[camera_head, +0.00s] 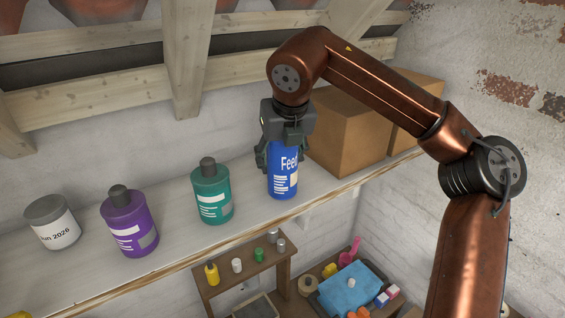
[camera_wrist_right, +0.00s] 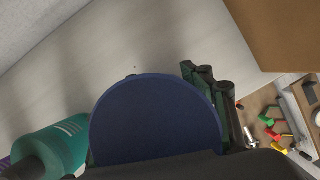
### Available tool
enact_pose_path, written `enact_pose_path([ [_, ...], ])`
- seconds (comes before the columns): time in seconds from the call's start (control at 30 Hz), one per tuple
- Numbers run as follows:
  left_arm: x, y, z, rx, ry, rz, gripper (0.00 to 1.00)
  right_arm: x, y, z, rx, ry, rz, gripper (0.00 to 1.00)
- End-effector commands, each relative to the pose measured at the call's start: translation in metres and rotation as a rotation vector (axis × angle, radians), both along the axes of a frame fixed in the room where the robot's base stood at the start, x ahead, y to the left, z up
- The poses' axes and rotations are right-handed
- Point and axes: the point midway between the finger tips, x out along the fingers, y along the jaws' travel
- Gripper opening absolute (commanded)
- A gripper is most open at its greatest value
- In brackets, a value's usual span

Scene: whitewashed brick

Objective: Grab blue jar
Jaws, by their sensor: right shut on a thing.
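The blue jar (camera_head: 283,180) stands upright on the white shelf, with a white "Feed" label facing the front edge. My right gripper (camera_head: 284,150) comes down from above and is shut around the jar's upper part. In the right wrist view the jar's round dark blue top (camera_wrist_right: 156,118) fills the middle, with a green-black finger (camera_wrist_right: 212,95) against its right side. The other finger is mostly hidden in that view. I cannot tell whether the jar touches the shelf or hangs just above it. My left gripper is not in view.
On the shelf (camera_head: 165,238), left of the jar, stand a teal bottle (camera_head: 212,197), a purple bottle (camera_head: 130,228) and a white jar (camera_head: 52,226). Cardboard boxes (camera_head: 350,135) stand close on the right. Below is a small wooden stand (camera_head: 245,265) with little bottles.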

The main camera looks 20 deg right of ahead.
Motion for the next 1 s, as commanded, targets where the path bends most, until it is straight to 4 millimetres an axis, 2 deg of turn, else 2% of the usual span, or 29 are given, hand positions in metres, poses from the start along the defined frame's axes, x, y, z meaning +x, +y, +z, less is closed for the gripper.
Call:
enact_pose_path([
  [0.23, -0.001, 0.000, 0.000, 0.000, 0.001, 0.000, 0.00, 0.000, 0.000, 0.001, 0.000, -0.001, -0.001, 0.09],
  [0.63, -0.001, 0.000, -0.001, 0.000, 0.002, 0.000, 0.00, 0.000, 0.000, 0.008, 0.000, -0.003, 0.000, 0.09],
  [0.83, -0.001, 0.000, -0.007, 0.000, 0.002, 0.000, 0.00, -0.001, 0.003, 0.035, 0.003, -0.004, 0.002, 0.09],
  [1.0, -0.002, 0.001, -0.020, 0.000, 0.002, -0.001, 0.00, -0.023, 0.023, 0.066, 0.002, -0.005, 0.004, 0.09],
])
